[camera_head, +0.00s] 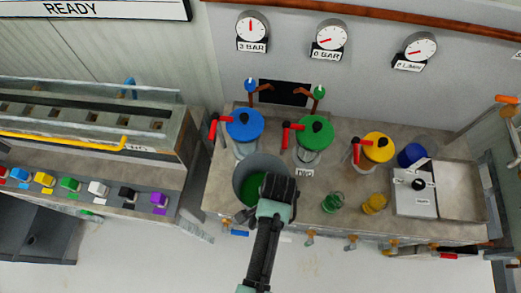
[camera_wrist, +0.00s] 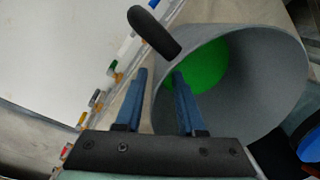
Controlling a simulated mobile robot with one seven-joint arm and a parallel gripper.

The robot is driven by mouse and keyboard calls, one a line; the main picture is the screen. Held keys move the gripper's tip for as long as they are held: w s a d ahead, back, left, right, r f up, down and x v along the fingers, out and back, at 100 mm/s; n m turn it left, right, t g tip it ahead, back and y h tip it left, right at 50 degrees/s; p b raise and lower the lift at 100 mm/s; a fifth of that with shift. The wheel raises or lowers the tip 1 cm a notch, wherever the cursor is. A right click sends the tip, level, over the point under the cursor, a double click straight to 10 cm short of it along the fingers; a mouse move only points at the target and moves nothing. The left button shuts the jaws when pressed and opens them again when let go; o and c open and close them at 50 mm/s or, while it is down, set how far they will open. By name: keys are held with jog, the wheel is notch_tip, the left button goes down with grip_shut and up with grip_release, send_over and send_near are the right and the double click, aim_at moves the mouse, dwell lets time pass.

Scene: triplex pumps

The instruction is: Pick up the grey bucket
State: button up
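The grey bucket (camera_head: 241,181) stands on the bench in the head view, below the blue-lidded pump, with green showing inside it. My gripper (camera_head: 272,183) is over its right front side and hides part of it. In the wrist view the bucket (camera_wrist: 262,95) fills the right half, its open mouth facing the camera. My gripper (camera_wrist: 160,72) is open there, with a clear gap between its two blue fingers. The left finger appears outside the bucket's near wall and the right finger inside, in front of the green. I cannot tell whether either finger touches the wall.
Blue (camera_head: 244,124), green (camera_head: 315,134) and yellow (camera_head: 377,147) lidded pumps with red levers line the bench. A green jar (camera_head: 332,202) and a yellow jar (camera_head: 374,204) stand to the right. A dark rounded piece (camera_wrist: 154,30) crosses near the rim in the wrist view.

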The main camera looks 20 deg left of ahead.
jog(key=shift+f, duration=0.1)
grip_shut()
dwell(1.4)
